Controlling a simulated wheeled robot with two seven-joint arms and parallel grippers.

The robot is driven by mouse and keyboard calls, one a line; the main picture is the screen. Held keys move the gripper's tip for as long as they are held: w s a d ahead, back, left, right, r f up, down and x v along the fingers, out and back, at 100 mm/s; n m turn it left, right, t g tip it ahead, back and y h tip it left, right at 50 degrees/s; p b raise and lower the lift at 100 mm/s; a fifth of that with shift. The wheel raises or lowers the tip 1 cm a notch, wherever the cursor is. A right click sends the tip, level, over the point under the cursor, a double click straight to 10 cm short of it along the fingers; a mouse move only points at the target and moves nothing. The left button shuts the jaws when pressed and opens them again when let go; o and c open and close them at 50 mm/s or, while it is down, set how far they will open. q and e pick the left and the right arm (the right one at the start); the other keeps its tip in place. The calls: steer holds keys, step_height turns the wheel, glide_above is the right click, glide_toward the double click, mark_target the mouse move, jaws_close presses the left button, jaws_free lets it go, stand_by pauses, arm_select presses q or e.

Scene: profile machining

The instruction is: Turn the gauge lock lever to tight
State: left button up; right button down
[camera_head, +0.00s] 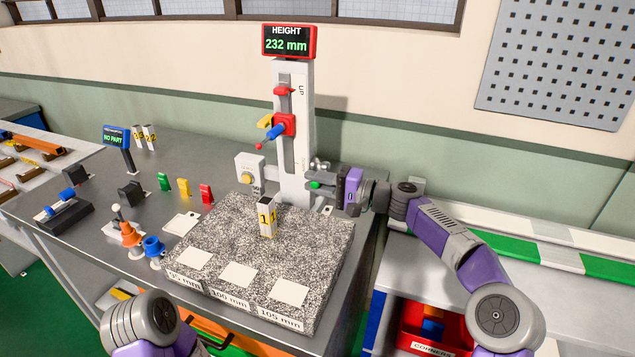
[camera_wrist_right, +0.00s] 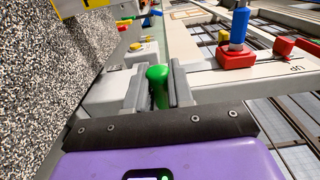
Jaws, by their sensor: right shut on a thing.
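The white height gauge column (camera_head: 306,140) stands behind the granite plate, with a red display (camera_head: 289,41) on top reading HEIGHT 232 mm. The gauge lock lever, with a green grip (camera_head: 315,185), is low by the column's right side. My right gripper (camera_head: 324,187) reaches it from the right. In the right wrist view the green grip (camera_wrist_right: 157,74) sits between the two grey fingers, and the gripper is shut on it. The lever's pivot and any tight mark are hidden. My left gripper is out of view; only part of that arm shows at bottom left.
The speckled granite plate (camera_head: 215,240) carries a block marked 1 (camera_head: 266,219) and white pads. A red slider (camera_head: 284,125) with a blue handle is on the column. A small white box with a yellow knob (camera_head: 247,177) stands left of the column. The wall is close behind.

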steer(key=c, duration=1.1)
jaws_free()
steer(key=shift+f, duration=0.1)
steer(key=shift+p+v, duration=0.3)
steer(key=shift+v, duration=3.5)
